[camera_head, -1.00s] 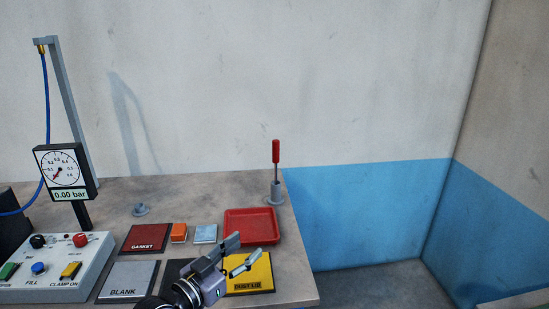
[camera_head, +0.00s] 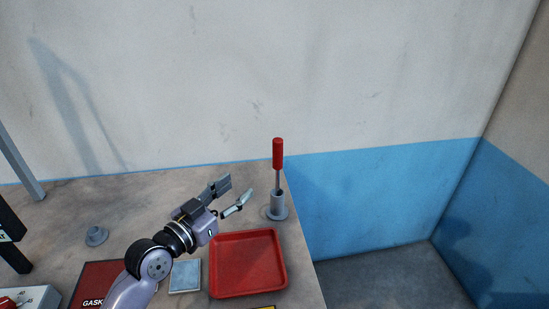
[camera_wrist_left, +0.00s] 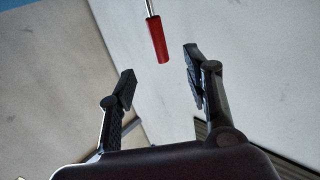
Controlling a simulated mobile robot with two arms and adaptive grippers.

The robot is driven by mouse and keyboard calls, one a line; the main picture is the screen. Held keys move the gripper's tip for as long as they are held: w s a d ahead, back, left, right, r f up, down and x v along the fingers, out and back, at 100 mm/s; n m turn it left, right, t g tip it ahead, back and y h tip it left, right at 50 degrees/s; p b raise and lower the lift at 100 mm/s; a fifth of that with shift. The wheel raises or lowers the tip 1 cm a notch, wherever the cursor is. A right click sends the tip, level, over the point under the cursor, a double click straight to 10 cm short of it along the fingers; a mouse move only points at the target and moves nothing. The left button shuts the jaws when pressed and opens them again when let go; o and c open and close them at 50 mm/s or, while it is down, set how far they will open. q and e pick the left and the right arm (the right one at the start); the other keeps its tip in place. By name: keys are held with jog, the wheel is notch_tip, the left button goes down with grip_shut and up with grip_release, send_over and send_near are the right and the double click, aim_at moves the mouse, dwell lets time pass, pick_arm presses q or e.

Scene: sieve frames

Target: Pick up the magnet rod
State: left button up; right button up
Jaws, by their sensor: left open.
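The magnet rod (camera_head: 278,155) has a red handle and a thin metal shaft. It stands upright in a grey holder (camera_head: 278,203) near the table's right edge. My left gripper (camera_head: 236,196) is open and empty, to the left of the holder and lower than the red handle in the head view. In the left wrist view the red handle (camera_wrist_left: 157,40) shows ahead of the open left fingers (camera_wrist_left: 158,82), apart from them, with part of the shaft. My right gripper is not in view.
A red tray (camera_head: 248,290) lies in front of the holder. A light blue square (camera_head: 185,276) and a dark red GASKET plate (camera_head: 95,283) lie left of it. A small grey piece (camera_head: 96,236) is at the far left. The table ends just right of the holder.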

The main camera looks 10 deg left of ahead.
pick_arm(q)
jog(key=p, duration=0.2)
send_near(275, 159)
jog(key=x, duration=0.5)
jog(key=shift+w+a+r+p, duration=0.1)
jog(key=shift+w+a+p, duration=0.05)
jog(key=shift+w+p, duration=0.2)
jog(key=shift+w, duration=0.4)
jog(key=shift+w+d+p, duration=0.2)
jog(key=shift+d+p, duration=0.1)
jog(key=shift+d, duration=0.05)
jog(key=p+x, duration=0.1)
jog(key=x, duration=0.2)
jog(key=shift+w+d, duration=0.2)
jog(key=shift+w+d+f, duration=0.2)
jog(key=shift+w+f, duration=0.05)
jog(key=shift+w, duration=0.25)
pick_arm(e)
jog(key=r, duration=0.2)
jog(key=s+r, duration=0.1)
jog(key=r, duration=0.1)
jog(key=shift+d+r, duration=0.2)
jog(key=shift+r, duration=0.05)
pick_arm(q)
jog(key=shift+c, duration=0.3)
grip_shut()
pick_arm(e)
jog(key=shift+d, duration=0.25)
